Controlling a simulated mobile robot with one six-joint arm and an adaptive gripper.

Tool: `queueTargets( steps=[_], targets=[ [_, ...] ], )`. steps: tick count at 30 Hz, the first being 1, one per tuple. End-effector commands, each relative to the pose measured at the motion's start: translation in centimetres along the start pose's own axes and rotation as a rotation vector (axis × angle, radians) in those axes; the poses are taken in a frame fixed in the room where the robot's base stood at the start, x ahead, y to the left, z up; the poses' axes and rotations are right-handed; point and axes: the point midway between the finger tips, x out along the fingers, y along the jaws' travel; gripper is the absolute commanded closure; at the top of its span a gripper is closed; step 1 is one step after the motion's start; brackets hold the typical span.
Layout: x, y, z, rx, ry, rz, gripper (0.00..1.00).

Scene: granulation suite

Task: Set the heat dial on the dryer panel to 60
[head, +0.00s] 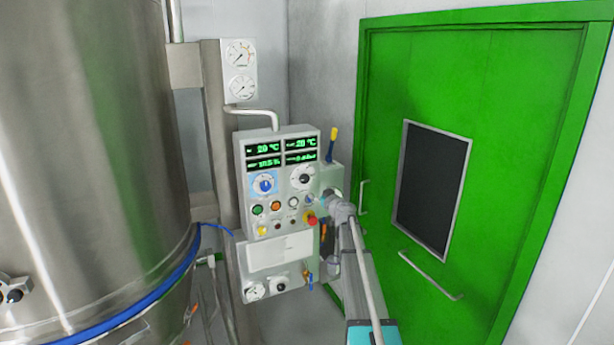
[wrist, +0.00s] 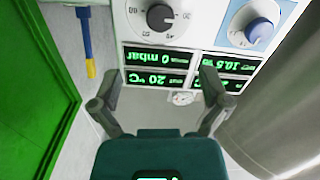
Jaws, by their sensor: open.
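The dryer panel (head: 280,228) is a grey box with green displays on its upper part. Below them are a blue dial (head: 264,184) on a light blue plate and a black dial (head: 303,177) on a white plate. In the wrist view, which is upside down, the blue dial (wrist: 259,31) is at top right and the black dial (wrist: 160,18) at top centre. I cannot read which one is marked for heat, nor their exact settings. My gripper (wrist: 160,88) is open and empty, its fingers apart below the displays in that view, not around either dial.
Lamps and buttons, including a red knob (head: 311,218), sit below the dials. A blue-and-yellow handled tool (head: 332,143) stands right of the panel. A steel vessel (head: 85,150) is at left, a green door (head: 480,150) at right. Gauges (head: 240,70) are above.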

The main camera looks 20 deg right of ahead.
Motion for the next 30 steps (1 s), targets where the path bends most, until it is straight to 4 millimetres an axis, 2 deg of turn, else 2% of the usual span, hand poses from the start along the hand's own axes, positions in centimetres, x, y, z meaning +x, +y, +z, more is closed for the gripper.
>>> queueTargets(
  steps=[11, 17, 23, 30],
  targets=[
    [0.1, 0.0, 0.0, -0.001, 0.001, 0.001, 0.04],
    [0.9, -0.1, 0.0, -0.001, 0.001, 0.000, 0.04],
    [3.0, -0.1, 0.0, -0.001, 0.001, -0.001, 0.04],
    [6.6, 0.0, 0.0, -0.001, 0.001, -0.002, 0.04]
  ],
)
